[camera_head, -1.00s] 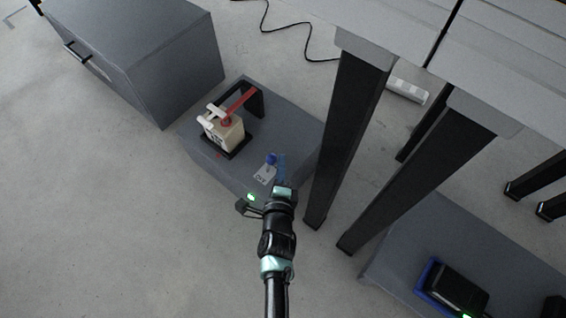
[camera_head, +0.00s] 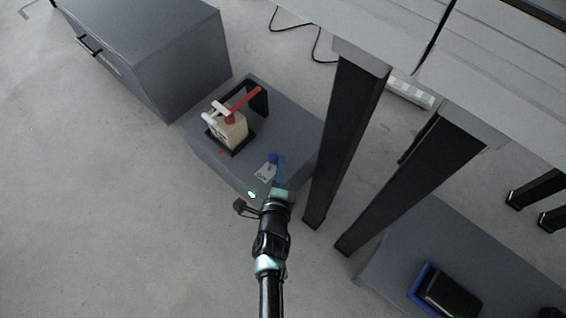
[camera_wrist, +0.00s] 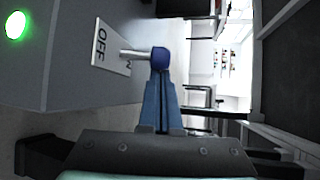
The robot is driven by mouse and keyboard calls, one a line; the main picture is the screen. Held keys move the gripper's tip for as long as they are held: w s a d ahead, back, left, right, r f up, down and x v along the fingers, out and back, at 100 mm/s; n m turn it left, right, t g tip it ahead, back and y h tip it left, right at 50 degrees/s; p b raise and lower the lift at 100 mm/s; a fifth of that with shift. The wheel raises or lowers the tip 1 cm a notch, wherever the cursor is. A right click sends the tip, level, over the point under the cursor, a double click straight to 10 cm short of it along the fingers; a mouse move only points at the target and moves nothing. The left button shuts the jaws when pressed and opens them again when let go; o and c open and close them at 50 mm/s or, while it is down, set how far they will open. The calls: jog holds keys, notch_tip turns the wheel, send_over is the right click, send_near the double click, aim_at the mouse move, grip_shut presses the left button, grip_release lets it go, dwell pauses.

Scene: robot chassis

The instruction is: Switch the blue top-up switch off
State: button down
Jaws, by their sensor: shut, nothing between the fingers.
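The top-up switch has a blue knob (camera_wrist: 160,58) on a short metal lever (camera_wrist: 133,54). The lever stands out from a pale plate (camera_wrist: 109,47) marked OFF. In the head view the blue knob (camera_head: 272,158) and its plate (camera_head: 265,173) are near the front edge of a grey box top. My gripper (camera_wrist: 160,78) is shut and empty, its blue fingertips right at the knob in the wrist view. In the head view my gripper (camera_head: 281,165) is close beside the knob. I cannot tell for certain whether they touch, or which position the lever is in.
A green light (camera_wrist: 15,25) glows on the grey box (camera_head: 290,120). A cream block with a red handle (camera_head: 230,128) stands behind the switch. Dark table legs (camera_head: 348,140) rise close on the right. A black device in a blue tray (camera_head: 448,292) is at lower right.

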jog(key=shift+s+a+r+p, duration=0.1)
jog(key=shift+s+a+p, duration=0.2)
jog(key=shift+p, duration=0.1)
jog(key=shift+s+a, duration=0.4)
jog(key=shift+s, duration=0.15)
dwell(0.4)
jog(key=shift+s+a, duration=0.1)
jog(key=shift+s, duration=0.05)
